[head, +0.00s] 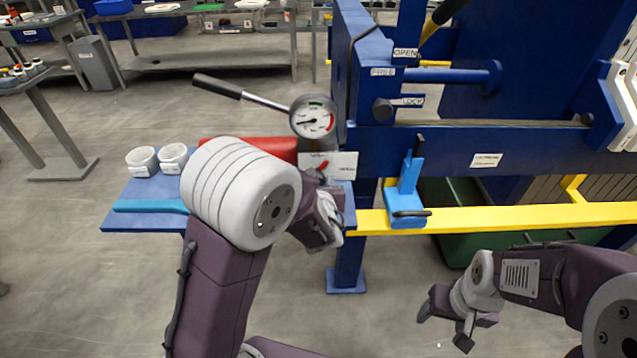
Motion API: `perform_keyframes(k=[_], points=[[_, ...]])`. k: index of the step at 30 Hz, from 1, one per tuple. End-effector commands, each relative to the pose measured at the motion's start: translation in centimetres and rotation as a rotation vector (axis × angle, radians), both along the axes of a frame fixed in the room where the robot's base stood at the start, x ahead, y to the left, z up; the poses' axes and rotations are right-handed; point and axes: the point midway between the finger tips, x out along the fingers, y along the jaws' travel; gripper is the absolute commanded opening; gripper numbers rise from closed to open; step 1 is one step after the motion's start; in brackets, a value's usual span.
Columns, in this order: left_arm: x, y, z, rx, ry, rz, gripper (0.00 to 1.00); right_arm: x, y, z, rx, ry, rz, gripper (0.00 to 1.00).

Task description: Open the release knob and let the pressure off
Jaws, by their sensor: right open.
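A hand pump with a red body (275,150) sits on a blue shelf at the left side of the press. A round pressure gauge (313,117) stands on it, its needle pointing to the left. A small red knob (322,166) shows just below the gauge, in front of a white label; its exact setting is too small to tell. My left gripper (331,218) is just below the knob at the shelf's right edge, apart from it in the picture; its jaws are seen edge-on. My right gripper (443,332) is open and empty, low at the right over the floor.
The black-tipped pump handle (217,86) sticks out to the left. Two white cups (158,159) stand on the blue shelf (125,215). A yellow rail (510,217) with a blue clamp (405,192) runs right. The blue press frame (440,150) carries OPEN, FREE and LOCK labels.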

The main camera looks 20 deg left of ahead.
Motion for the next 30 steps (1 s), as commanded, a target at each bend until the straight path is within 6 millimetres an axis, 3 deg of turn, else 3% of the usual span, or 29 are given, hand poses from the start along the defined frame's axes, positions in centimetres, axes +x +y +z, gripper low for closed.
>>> perform_keyframes(k=[7,11,12,23,30], points=[[0.1,0.0,0.0,0.000,0.001,0.000,0.39,0.0,0.0,0.0,0.000,0.000,0.000,0.65],[0.1,0.0,0.0,0.000,0.001,0.000,0.03,0.0,0.0,0.0,0.000,0.000,0.000,0.65],[0.1,0.0,0.0,0.000,0.001,0.000,0.00,0.0,0.0,0.0,0.000,0.000,0.000,0.65],[0.1,-0.1,0.1,0.065,0.021,-0.001,0.00,0.0,0.0,0.7,0.000,0.000,0.000,0.65],[0.1,-0.2,0.2,0.238,0.072,-0.002,0.00,0.0,0.0,2.2,0.000,0.000,0.000,0.65]])
